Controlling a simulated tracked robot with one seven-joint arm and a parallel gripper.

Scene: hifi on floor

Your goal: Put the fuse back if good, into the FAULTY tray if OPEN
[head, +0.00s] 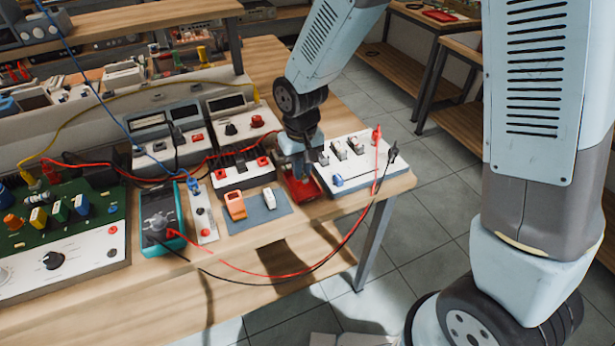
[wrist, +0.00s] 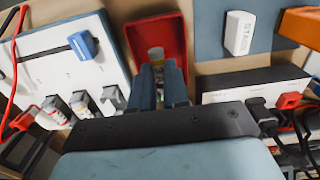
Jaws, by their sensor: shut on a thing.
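My gripper (head: 299,172) points down over a small red tray (head: 312,189) near the table's front edge. In the wrist view, its two fingers (wrist: 159,85) are shut on a fuse (wrist: 156,54), a small pale cylinder with a metallic end. The fuse is over or inside the red tray (wrist: 133,35); I cannot tell whether it touches the bottom. No lettering on the tray is readable. A white fuse panel (head: 352,172) stands right of the tray, with several holders and a blue-handled lever (wrist: 83,45). The fuse is hidden in the head view.
A grey mat (head: 262,217) left of the tray bears an orange item (head: 235,206) and a white item (head: 269,198). A teal multimeter (head: 162,217) lies farther left. Red and black leads loop past the table's front edge from the probes (head: 377,135). Instruments stand behind.

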